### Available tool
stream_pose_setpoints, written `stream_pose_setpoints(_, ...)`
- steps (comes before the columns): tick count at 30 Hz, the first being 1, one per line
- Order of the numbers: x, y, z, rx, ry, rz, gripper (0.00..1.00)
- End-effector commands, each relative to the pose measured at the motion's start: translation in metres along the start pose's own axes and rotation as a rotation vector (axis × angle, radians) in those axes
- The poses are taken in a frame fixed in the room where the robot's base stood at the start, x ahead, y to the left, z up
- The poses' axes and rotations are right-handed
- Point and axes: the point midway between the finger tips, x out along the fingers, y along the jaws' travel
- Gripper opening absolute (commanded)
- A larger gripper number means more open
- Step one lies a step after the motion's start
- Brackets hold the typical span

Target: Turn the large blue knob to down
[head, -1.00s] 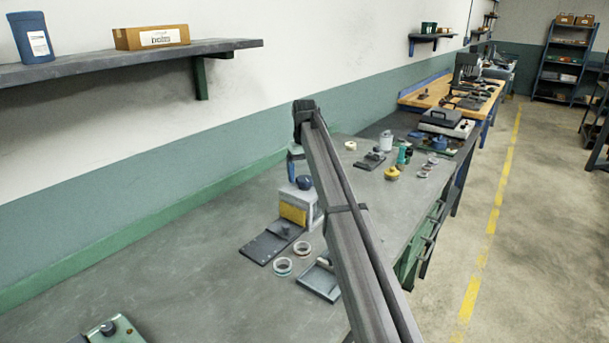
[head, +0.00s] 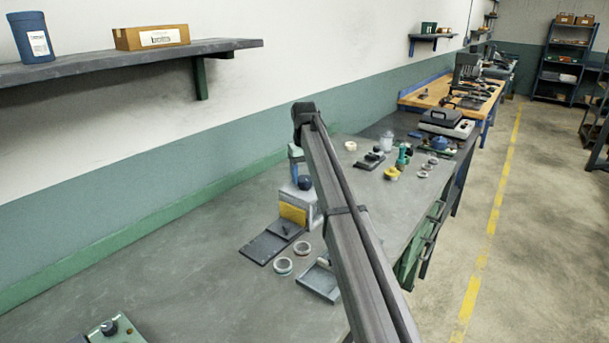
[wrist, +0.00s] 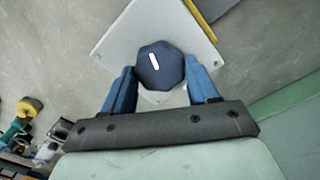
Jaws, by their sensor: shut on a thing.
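The large blue knob (wrist: 160,66) is dark blue, many-sided, and carries a short white pointer line. In the wrist view the line is slightly tilted from the picture's vertical. The knob sits on a pale box-like housing (wrist: 114,40), which also shows in the head view (head: 312,212) with the knob (head: 305,183) on it. My gripper (wrist: 162,76) has its blue fingers on either side of the knob, shut on it. In the head view my arm hides part of the gripper and housing.
A yellow panel (head: 292,214) is on the housing. A dark plate (head: 272,243), several metal rings (head: 283,265) and a grey tray (head: 318,283) lie close by on the bench. A yellow round item (head: 391,173) stands further back.

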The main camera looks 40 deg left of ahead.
Motion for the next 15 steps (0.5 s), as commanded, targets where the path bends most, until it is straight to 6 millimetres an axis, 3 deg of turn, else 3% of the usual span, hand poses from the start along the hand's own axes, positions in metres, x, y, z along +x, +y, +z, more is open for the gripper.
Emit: stream_pose_setpoints(15,-0.0003,0.0012,-0.0001,0.138,0.0,0.002,0.28)
